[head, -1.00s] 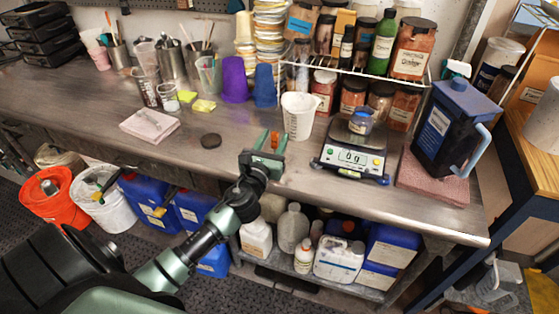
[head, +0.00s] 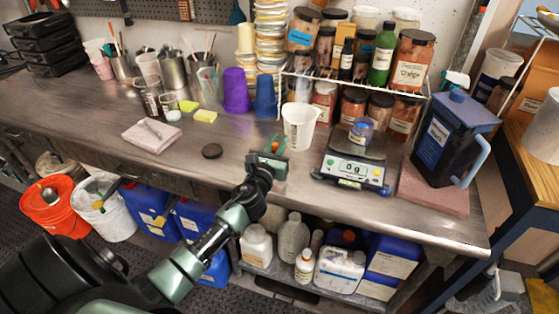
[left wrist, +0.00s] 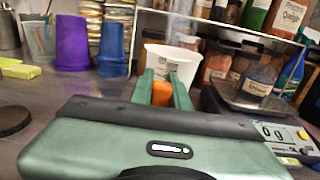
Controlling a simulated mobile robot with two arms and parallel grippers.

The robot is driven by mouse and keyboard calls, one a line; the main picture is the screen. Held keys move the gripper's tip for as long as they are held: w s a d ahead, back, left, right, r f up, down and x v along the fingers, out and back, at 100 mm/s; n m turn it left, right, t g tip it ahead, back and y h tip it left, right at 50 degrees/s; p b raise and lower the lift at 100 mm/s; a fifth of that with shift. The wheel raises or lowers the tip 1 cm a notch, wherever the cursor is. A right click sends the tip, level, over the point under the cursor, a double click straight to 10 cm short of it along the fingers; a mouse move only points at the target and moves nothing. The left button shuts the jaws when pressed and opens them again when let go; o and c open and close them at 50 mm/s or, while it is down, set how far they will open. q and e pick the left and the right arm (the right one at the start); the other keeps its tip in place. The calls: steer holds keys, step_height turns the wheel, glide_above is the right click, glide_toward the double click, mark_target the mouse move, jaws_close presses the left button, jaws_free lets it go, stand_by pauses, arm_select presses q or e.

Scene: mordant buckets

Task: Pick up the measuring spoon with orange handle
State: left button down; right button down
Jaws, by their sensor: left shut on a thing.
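My left gripper (head: 268,158) is over the front part of the steel bench, in front of the white measuring cup. In the left wrist view its two green fingers (left wrist: 163,90) are shut on the orange handle of the measuring spoon (left wrist: 161,95). Only a short orange piece shows between the fingers; the bowl of the spoon is hidden. In the head view just a small bit of orange shows at the fingertips. I cannot tell whether the spoon touches the bench. My right gripper is not in view.
The white cup (head: 298,128) stands just behind the gripper. A scale (head: 353,170) with a small blue-labelled jar (head: 361,128) is to the right. A black round lid (head: 211,151) and a pink cloth (head: 150,137) lie left. Purple (head: 236,92) and blue (head: 265,97) cups stand behind.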

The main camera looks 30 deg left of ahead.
arm_select(q)
steer(key=shift+r, duration=0.1)
step_height(320, 180, up, 20)
steer(key=p, duration=0.3)
stand_by(1.2)
stand_by(1.0)
